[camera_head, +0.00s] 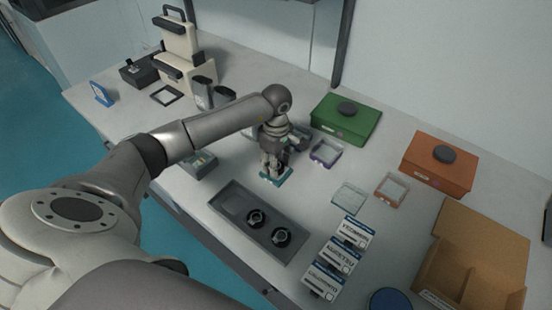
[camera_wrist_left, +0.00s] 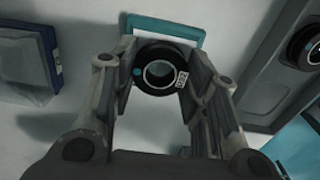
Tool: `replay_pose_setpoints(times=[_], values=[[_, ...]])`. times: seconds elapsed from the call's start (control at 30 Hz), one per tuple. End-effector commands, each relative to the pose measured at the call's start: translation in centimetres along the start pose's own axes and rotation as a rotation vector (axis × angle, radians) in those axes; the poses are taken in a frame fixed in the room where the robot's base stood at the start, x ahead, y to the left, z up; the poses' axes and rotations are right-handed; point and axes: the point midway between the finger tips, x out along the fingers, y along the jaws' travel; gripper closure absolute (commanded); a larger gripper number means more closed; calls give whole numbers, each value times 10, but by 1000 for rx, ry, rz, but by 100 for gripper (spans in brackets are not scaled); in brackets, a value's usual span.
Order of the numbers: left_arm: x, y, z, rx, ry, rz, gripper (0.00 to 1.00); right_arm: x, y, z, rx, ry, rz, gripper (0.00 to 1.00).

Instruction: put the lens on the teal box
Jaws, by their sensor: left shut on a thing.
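The lens (camera_wrist_left: 160,78) is a black ring with clear glass, a teal dot and a small white label. My left gripper (camera_wrist_left: 158,88) is shut on it, one finger on each side. The teal box (camera_wrist_left: 165,29) is a small, shallow, teal-rimmed tray behind the lens in the wrist view. In the head view my left gripper (camera_head: 272,166) is right above the teal box (camera_head: 275,180), and its fingers mostly hide the lens. I cannot tell whether the lens touches the box. My right gripper is not in view.
A grey tray (camera_head: 222,201) in front holds two black lenses (camera_head: 256,217) and an empty recess. A purple-rimmed box (camera_head: 326,153), an orange-rimmed box (camera_head: 391,189), labelled cartons (camera_head: 340,258), a green case (camera_head: 345,120) and an orange case (camera_head: 437,166) stand to the right.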

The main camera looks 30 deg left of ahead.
Motion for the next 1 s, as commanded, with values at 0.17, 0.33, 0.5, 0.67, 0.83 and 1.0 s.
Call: replay_pose_setpoints(times=[0.17,0.33,0.5,0.67,0.83,1.0], values=[[0,0,0,0,0,2,82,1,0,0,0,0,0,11],[4,1,0,0,1,2,57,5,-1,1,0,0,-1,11],[3,0,0,0,1,2,36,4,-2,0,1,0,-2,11],[2,0,0,0,1,2,36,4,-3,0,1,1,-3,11],[1,0,0,0,0,2,36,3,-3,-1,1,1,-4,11],[-12,2,-1,1,3,7,36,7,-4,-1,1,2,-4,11]])
